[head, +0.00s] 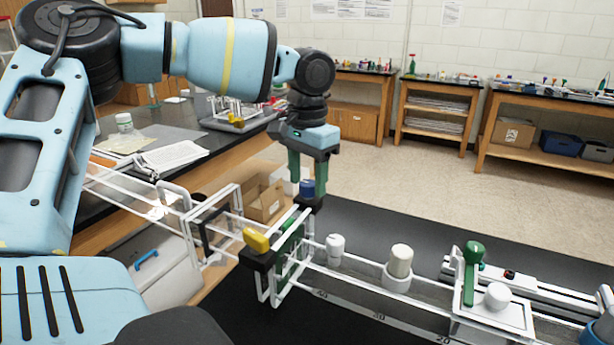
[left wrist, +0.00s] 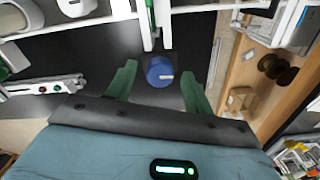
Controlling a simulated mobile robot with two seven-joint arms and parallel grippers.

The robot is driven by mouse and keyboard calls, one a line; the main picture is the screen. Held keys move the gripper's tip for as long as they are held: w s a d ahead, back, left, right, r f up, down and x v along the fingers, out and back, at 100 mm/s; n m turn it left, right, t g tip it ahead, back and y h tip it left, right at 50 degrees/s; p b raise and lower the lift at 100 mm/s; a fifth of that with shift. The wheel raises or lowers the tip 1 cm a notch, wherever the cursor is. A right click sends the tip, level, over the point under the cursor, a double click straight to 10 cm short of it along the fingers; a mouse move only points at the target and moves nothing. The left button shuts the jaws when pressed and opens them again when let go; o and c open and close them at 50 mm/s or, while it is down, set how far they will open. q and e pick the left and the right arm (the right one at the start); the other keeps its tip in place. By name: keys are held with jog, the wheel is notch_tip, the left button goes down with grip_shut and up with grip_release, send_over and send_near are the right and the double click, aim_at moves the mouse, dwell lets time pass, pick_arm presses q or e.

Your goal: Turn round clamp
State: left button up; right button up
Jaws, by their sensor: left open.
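A round blue clamp knob (head: 307,187) sits on a dark block at the far edge of the white frame (head: 283,270). My left gripper (head: 306,178) points down over it with its green fingers open, one on each side of the knob. In the left wrist view the round blue knob (left wrist: 160,72) shows from above with a pale mark on its top. It lies between the two fingertips of my left gripper (left wrist: 158,80), with gaps visible on both sides. My right gripper is not in view.
A yellow knob (head: 256,240) sits on a black block nearer on the frame. A cardboard box (head: 265,198) is beyond the frame. Dark bench top shows around the rail.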

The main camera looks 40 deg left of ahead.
pick_arm(q)
jog(key=shift+f, duration=0.25)
jog(key=c, duration=1)
jog(key=shift+m, duration=0.3)
jog(key=m, duration=0.9)
jog(key=shift+m, duration=0.5)
